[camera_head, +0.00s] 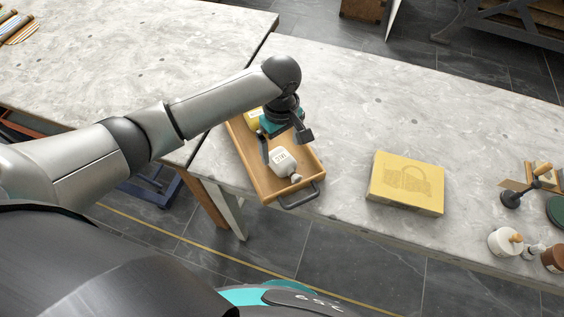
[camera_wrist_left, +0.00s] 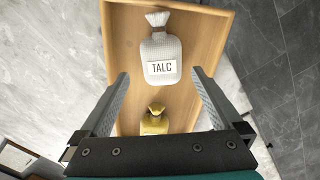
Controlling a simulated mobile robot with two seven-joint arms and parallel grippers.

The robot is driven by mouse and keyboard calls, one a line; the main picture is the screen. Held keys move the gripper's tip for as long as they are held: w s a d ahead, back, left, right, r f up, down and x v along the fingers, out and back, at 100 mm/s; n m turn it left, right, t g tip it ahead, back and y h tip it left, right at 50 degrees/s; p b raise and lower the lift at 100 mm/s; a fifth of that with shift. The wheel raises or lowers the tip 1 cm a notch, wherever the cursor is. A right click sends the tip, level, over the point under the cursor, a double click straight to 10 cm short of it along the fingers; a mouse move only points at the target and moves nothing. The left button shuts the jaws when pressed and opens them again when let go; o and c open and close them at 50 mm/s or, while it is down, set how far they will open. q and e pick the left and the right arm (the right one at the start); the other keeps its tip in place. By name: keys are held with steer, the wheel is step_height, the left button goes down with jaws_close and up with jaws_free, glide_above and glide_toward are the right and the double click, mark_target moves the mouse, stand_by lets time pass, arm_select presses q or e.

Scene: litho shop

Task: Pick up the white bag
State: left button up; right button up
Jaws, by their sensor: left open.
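The white bag (camera_head: 284,162) lies in a wooden tray (camera_head: 264,184) on the stone-topped table. In the left wrist view the bag (camera_wrist_left: 162,52) carries a TALC label and has a tied, gathered neck pointing to the top. My left gripper (camera_head: 284,143) is above the tray, pointing down. Its open fingers (camera_wrist_left: 160,85) appear to either side of the bag's lower end in the left wrist view, with nothing held between them. I cannot tell the exact height of the fingers over the bag. My right gripper is not in view.
A yellow item (camera_wrist_left: 154,120) lies in the tray near the bag. A yellow box (camera_head: 406,183) lies to the right on the table. A white jar (camera_head: 505,241) and other small items stand at the far right. The tabletop behind the box is clear.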

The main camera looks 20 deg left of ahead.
mark_target(282, 159)
arm_select(q)
steer(key=f, duration=0.1)
steer(key=f+b, duration=0.1)
steer(key=f, duration=0.2)
steer(key=shift+s+d, duration=0.2)
steer(key=shift+s, duration=0.15)
steer(key=shift+f+b, duration=0.35)
steer(key=shift+f, duration=0.15)
steer(key=shift+c, duration=0.4)
steer(key=c, duration=1.3)
steer(key=shift+o, duration=0.2)
steer(key=shift+r, duration=0.15)
step_height(282, 159, up, 20)
steer(key=p, duration=0.5)
steer(key=shift+p, duration=0.35)
